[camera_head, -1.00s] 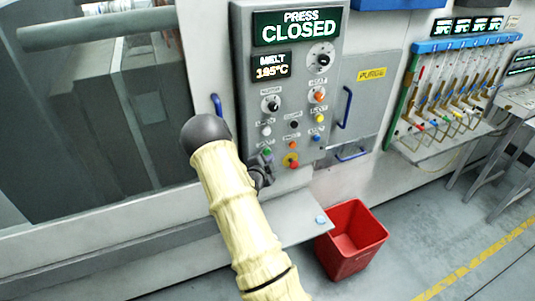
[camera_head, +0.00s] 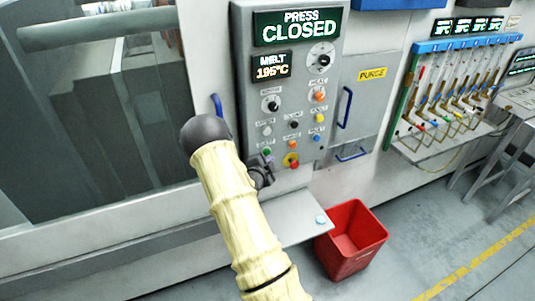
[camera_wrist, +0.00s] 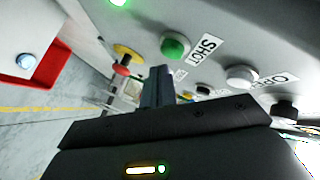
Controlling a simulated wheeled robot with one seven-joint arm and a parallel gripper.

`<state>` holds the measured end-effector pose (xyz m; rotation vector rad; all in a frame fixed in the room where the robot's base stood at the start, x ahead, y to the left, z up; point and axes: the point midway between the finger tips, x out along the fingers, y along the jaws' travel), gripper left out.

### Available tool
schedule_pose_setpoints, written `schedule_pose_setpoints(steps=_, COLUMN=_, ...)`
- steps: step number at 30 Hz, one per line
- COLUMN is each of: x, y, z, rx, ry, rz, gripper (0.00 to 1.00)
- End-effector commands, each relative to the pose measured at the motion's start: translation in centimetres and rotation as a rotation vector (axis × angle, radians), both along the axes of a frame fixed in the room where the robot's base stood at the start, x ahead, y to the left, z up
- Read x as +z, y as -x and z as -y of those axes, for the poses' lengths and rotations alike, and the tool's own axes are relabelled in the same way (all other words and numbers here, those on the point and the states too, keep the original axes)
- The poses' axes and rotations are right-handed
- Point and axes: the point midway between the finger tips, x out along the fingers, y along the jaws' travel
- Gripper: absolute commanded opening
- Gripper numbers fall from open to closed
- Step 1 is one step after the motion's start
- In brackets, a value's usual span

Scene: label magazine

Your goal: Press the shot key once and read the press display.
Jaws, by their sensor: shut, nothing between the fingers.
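The press display (camera_head: 298,27) at the top of the grey control panel reads "PRESS CLOSED". The shot key is a round green button (camera_wrist: 175,45) beside a "SHOT" label in the wrist view. In the head view, a green button (camera_head: 267,152) shows low on the panel, just above my gripper (camera_head: 266,166). My gripper's dark fingers (camera_wrist: 157,78) are shut and empty. In the wrist view their tips appear close beside the shot key. I cannot tell whether they touch the panel.
A red and yellow button (camera_wrist: 124,58) and a white button (camera_wrist: 242,76) flank the shot key. A small shelf (camera_head: 285,222) juts out below the panel, with a red bin (camera_head: 350,240) beside it. A purge door (camera_head: 352,100) is to the right.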

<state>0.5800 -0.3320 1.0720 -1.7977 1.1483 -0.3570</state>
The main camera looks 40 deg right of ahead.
Motion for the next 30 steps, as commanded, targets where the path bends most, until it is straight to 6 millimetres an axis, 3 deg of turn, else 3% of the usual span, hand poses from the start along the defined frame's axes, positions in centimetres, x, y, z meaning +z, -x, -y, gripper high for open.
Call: schedule_pose_setpoints(steps=30, x=0.03, y=-0.79, z=0.23, rx=0.0, ry=0.0, rz=0.0, gripper=0.0)
